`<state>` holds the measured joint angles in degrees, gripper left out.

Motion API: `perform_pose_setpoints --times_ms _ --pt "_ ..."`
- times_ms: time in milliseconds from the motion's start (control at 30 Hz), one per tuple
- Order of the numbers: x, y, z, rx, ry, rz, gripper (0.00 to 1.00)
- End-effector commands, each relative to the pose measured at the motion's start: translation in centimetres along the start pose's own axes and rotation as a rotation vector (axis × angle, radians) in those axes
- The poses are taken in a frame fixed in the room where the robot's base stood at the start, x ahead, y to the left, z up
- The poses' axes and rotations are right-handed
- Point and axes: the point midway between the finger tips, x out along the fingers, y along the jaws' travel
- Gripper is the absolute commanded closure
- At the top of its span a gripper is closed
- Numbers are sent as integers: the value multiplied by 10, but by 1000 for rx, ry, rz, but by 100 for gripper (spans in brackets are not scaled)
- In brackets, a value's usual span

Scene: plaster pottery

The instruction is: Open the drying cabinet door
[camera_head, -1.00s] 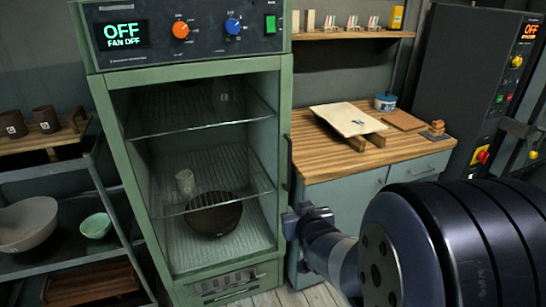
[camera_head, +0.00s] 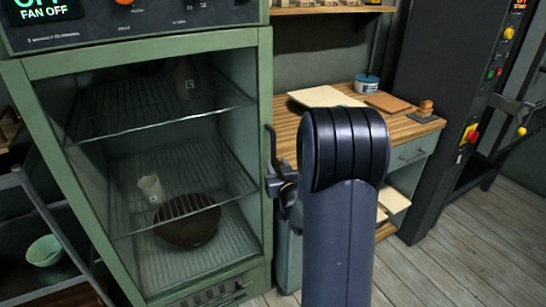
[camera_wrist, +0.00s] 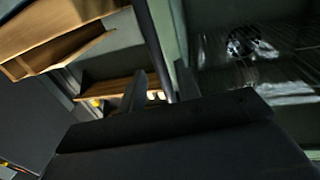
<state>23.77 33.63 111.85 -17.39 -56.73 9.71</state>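The green drying cabinet (camera_head: 150,68) stands at left in the head view. Its door (camera_head: 265,90) looks shut, and the shelves show through its front. The dark upright door handle (camera_head: 272,145) is on the door's right edge. My gripper (camera_head: 274,180) is at the lower part of this handle, partly hidden behind my arm. In the wrist view the handle bar (camera_wrist: 157,45) runs between the two fingers of my gripper (camera_wrist: 162,80). The fingers stand apart, with a gap visible on each side of the bar.
A pale cup (camera_head: 150,188) and a dark bowl (camera_head: 188,222) sit inside the cabinet. A wooden-topped workbench (camera_head: 290,125) stands close to its right. A rack with a green bowl (camera_head: 44,250) is at left. Open plank floor (camera_head: 460,240) lies at right.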

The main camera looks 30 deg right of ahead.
Motion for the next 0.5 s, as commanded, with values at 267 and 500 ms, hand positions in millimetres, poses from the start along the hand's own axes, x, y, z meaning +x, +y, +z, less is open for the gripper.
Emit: perform_pose_setpoints --times_ms 267,500 --pt "37 0 0 0 0 -1 68" --pt "44 0 0 0 -1 0 68"
